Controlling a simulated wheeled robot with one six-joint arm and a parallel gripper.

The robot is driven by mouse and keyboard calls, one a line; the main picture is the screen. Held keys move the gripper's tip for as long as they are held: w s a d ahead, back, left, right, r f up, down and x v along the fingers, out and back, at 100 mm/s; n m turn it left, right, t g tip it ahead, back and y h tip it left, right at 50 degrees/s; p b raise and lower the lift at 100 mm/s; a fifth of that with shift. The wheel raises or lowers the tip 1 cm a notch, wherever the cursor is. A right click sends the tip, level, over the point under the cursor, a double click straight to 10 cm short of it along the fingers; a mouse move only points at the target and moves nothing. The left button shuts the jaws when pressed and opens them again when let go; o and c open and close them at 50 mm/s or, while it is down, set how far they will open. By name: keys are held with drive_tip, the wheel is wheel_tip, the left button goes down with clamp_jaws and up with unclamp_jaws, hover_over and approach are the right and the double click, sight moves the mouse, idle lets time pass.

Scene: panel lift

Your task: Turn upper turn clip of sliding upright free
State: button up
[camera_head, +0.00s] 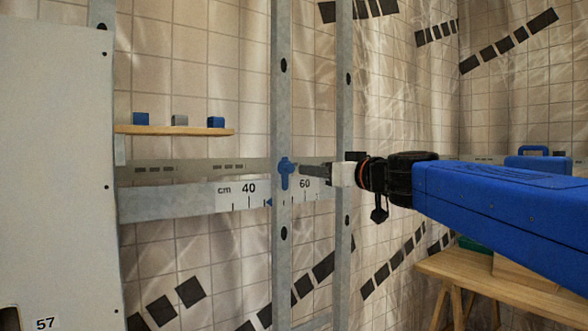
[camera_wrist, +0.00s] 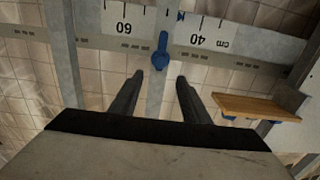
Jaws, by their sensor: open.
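The blue turn clip (camera_head: 286,172) sits on the front of a grey metal upright (camera_head: 283,70), where it crosses the horizontal scale rail. Its handle hangs down along the upright in the head view. In the wrist view, which is upside down, the clip (camera_wrist: 161,52) lies just beyond the fingertips and between their lines. My gripper (camera_head: 304,168) reaches in from the right, level with the clip. In the wrist view my gripper (camera_wrist: 160,78) is open and empty, with a finger on each side and a gap to the clip.
The scale rail (camera_head: 165,204) carries cm marks, with a blue pointer by the upright. A second upright (camera_head: 344,100) stands to the right, close to my gripper. A white panel (camera_head: 55,170) fills the left. A wooden shelf (camera_head: 175,130) holds small blocks. A wooden table (camera_head: 500,268) stands at right.

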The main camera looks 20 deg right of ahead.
sight(291, 167)
drive_tip(key=x, duration=1.1)
drive_tip(key=c, duration=1.1)
